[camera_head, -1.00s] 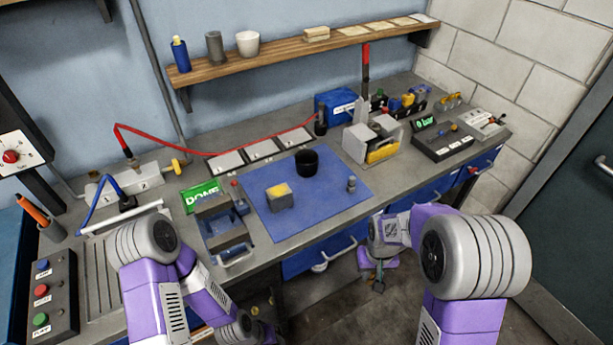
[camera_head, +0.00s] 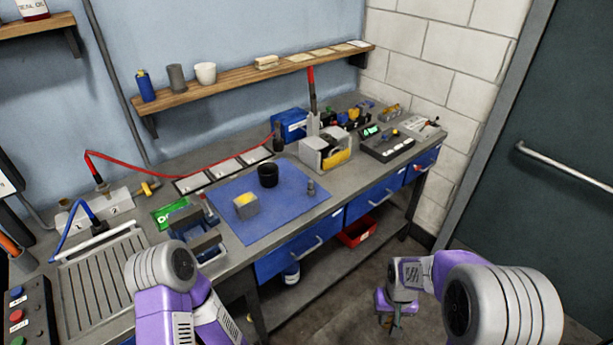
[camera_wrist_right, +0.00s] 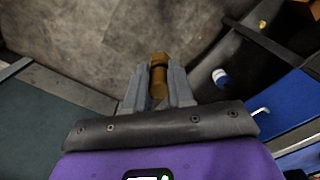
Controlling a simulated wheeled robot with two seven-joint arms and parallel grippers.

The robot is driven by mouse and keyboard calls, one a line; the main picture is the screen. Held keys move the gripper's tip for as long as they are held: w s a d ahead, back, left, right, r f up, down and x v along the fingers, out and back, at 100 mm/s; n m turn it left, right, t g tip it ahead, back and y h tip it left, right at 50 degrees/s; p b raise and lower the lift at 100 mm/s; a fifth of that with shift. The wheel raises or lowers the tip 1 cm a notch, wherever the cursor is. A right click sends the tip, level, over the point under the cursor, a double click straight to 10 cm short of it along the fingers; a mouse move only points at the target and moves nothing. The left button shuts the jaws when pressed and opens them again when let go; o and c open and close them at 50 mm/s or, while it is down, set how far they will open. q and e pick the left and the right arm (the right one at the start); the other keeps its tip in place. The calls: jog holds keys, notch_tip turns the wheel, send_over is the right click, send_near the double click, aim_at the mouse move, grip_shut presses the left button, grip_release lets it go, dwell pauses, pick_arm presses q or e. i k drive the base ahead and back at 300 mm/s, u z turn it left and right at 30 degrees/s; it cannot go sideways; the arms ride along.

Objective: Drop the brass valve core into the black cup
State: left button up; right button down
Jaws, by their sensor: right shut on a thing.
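The black cup (camera_head: 268,180) stands upright on the blue mat (camera_head: 290,215) on the workbench. My right gripper (camera_head: 394,322) hangs low over the floor, in front of the bench and to the right of the cup. In the right wrist view it is shut on the brass valve core (camera_wrist_right: 159,80), a brown-gold cylinder between the grey fingers. The core is well apart from the cup. My left arm shows at lower left, but its gripper is not in view.
A grey block with a yellow top (camera_head: 246,206) and a small metal part (camera_head: 311,188) stand on the mat near the cup. A grey-yellow machine (camera_head: 326,150) stands behind right. Blue drawers (camera_head: 290,252) and their handles face the floor.

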aim_at(273, 180)
jog(key=z, duration=1.55)
jog(key=i, duration=2.15)
jog(key=u, duration=3.55)
